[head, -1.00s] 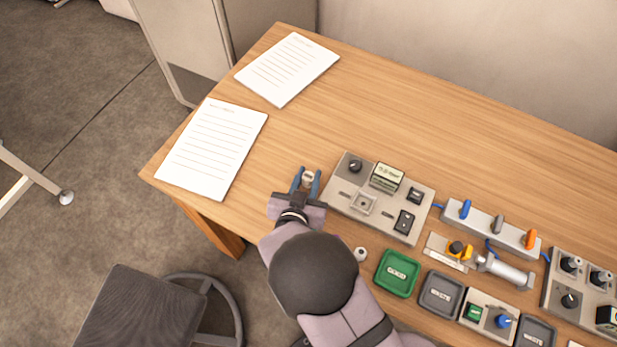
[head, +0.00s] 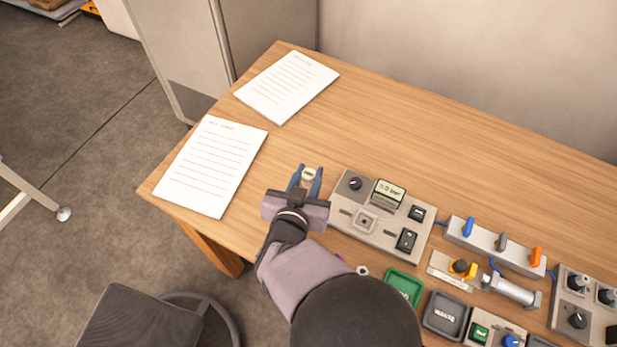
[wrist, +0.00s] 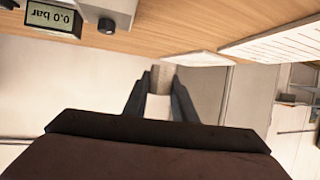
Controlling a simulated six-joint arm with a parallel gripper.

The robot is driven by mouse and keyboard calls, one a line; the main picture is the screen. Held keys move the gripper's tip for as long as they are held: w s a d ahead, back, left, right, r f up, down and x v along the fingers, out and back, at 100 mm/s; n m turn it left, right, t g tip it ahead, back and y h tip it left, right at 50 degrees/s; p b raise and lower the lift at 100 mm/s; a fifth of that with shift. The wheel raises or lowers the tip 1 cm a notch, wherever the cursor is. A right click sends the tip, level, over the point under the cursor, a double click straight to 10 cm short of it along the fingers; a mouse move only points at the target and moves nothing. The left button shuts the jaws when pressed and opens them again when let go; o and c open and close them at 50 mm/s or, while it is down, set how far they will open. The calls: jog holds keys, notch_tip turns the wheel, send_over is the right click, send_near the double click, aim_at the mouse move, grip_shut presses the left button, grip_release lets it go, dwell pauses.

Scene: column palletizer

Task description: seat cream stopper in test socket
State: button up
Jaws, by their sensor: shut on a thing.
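My gripper (head: 305,180) is at the left of the test panel, above the table, with its blue fingers shut on a small cream stopper (head: 308,174). In the wrist view the stopper (wrist: 160,78) shows as a pale piece between the dark fingertips. The test socket (head: 366,221) is a square fitting with a dark centre on the grey test panel (head: 342,213), to the right of and nearer than the gripper. The stopper is apart from the socket.
The panel carries a display (head: 388,193) that reads 0.0 bar in the wrist view, a knob (head: 355,184) and black switches. A green tray (head: 404,287), a grey tray (head: 444,316) and a valve block (head: 495,247) stand to the right. Paper sheets (head: 211,167) lie left. The table behind the panel is clear.

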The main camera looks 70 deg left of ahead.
jog(key=shift+m+t+h, duration=0.4)
jog(key=shift+m+t, duration=0.1)
jog(key=shift+m, duration=0.1)
jog(key=w+d, duration=0.3)
jog(key=w, duration=0.1)
jog(key=w+d+f+p, duration=0.1)
jog(key=w+d, duration=0.2)
jog(key=w, duration=0.2)
jog(key=w+d+p, duration=0.1)
jog(key=w+d, duration=0.2)
jog(key=w, duration=0.2)
jog(key=shift+w+d+f, duration=0.15)
jog(key=shift+f, duration=0.1)
jog(key=shift+s+d+f+n+g+y, duration=0.2)
jog(key=shift+s+d+n+g, duration=0.15)
jog(key=shift+s, duration=0.3)
jog(key=shift+s+d+f+n+g+y, duration=0.15)
jog(key=shift+s+d+n+y, duration=0.1)
jog(key=shift+s+d, duration=0.3)
jog(key=shift+s+a+r, duration=0.5)
jog(key=shift+r, duration=0.2)
jog(key=shift+w+f, duration=0.1)
jog(key=shift+f, duration=0.1)
jog(key=shift+f+b, duration=2.05)
jog(key=shift+f, duration=0.5)
